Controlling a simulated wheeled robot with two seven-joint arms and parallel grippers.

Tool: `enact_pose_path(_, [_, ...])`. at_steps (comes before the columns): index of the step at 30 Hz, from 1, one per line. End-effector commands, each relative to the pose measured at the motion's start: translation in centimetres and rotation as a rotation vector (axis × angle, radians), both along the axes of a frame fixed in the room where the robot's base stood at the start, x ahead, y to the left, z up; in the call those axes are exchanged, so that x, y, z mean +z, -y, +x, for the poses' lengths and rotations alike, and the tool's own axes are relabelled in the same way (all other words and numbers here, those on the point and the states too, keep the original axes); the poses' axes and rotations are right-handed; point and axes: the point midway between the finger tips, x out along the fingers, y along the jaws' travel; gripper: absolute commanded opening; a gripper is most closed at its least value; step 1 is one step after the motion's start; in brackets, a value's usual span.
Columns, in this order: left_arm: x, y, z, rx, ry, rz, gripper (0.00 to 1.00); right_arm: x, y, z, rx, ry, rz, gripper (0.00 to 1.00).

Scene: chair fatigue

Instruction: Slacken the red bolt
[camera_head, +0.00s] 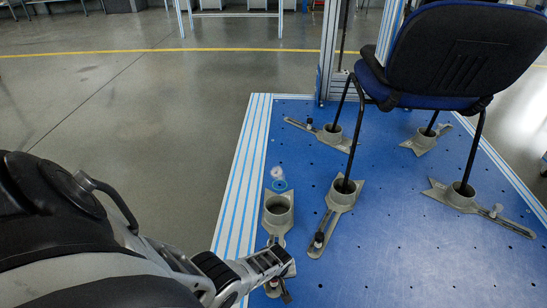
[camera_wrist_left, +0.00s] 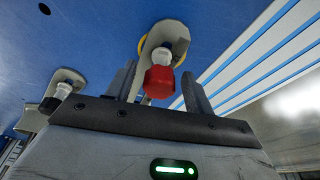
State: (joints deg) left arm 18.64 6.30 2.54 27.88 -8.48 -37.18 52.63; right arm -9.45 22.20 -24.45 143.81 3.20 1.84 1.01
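The red bolt (camera_wrist_left: 160,81) shows in the left wrist view as a red head below a metal shank. It is between the two fingers of my left gripper (camera_wrist_left: 158,88), which stand apart with visible gaps on both sides. In the head view my left gripper (camera_head: 282,262) is low over the slotted end of a grey clamp (camera_head: 277,208) with an empty round cup. My right gripper is not in view.
A blue chair (camera_head: 462,55) stands with its legs in several grey clamp cups on the blue platform (camera_head: 390,250). Another clamp (camera_head: 341,194) is just right of mine. A striped aluminium edge (camera_head: 240,190) runs along the left. Grey floor (camera_head: 110,120) beyond is clear.

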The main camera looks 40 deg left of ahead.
Motion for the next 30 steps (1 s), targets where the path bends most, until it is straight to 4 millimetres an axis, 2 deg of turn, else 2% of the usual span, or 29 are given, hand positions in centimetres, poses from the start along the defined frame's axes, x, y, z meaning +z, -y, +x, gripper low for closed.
enact_pose_path(5, [0.04,-0.06,0.02,-0.006,0.001,0.0,0.53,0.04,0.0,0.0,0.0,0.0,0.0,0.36])
enact_pose_path(15, [0.05,-0.2,-0.1,-0.322,0.0,0.001,0.53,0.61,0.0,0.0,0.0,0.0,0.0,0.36])
enact_pose_path(26, [0.03,-0.2,-0.06,-0.366,0.001,0.001,0.53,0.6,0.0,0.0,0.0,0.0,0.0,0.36])
enact_pose_path(30, [0.03,-0.36,-0.09,-0.493,0.001,0.002,0.53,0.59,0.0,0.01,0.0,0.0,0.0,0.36])
